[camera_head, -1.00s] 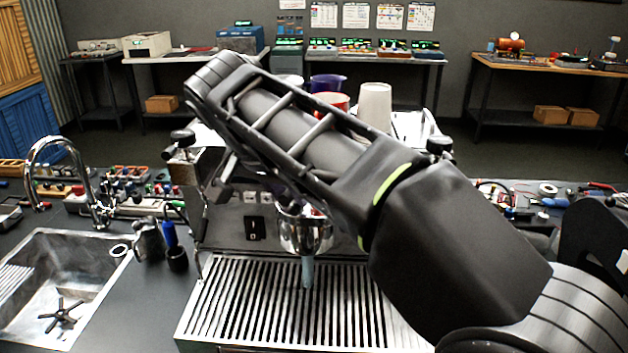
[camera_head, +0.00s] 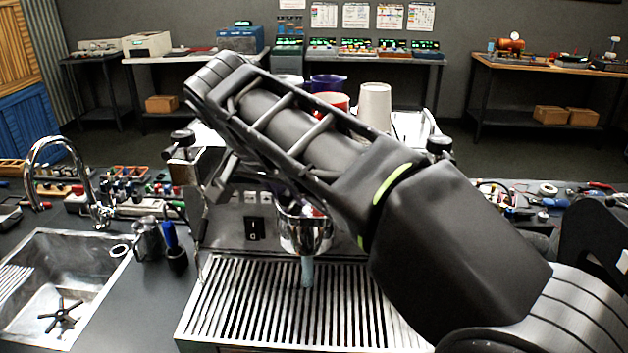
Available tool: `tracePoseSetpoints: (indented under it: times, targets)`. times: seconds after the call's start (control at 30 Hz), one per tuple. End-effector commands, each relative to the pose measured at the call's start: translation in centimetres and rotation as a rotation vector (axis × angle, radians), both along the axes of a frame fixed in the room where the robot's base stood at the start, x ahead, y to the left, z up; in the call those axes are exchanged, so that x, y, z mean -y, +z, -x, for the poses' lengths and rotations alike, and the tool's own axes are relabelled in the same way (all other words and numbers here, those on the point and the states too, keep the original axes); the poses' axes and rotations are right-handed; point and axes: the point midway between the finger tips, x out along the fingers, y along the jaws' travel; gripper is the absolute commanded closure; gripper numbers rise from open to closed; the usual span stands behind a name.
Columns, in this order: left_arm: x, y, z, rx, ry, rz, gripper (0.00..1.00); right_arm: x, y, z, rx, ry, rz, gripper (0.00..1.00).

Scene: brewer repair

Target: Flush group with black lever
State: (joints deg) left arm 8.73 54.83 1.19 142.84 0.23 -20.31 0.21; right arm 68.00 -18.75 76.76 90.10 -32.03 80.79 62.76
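The espresso machine (camera_head: 222,238) stands in the middle of the bench, largely covered by my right arm. A chrome group head with portafilter (camera_head: 306,236) shows under the arm, with a pale blue handle (camera_head: 307,272) pointing toward me over the slatted drip tray (camera_head: 270,318). My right gripper (camera_head: 222,188) is at the machine's upper left front. Its fingers are dark and partly hidden, so their opening is unclear. I cannot make out a black lever for certain; black knobs show at the machine's left (camera_head: 183,138) and right (camera_head: 440,145). My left gripper is out of view.
Cups, including a white one (camera_head: 374,107) and a red one (camera_head: 332,103), stand on top of the machine behind my arm. A sink (camera_head: 95,262) with a tall faucet (camera_head: 60,146) is at left. A metal pitcher (camera_head: 148,240) stands between sink and machine.

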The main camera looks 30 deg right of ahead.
Motion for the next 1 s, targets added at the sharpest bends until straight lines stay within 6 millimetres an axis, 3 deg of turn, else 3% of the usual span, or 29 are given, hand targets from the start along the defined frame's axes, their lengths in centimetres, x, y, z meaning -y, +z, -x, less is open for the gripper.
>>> tracePoseSetpoints:
  times: [1.0]
  targets:
    - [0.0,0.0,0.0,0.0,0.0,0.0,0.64,0.76,-0.01,0.91,0.0,0.132,0.0,0.73]
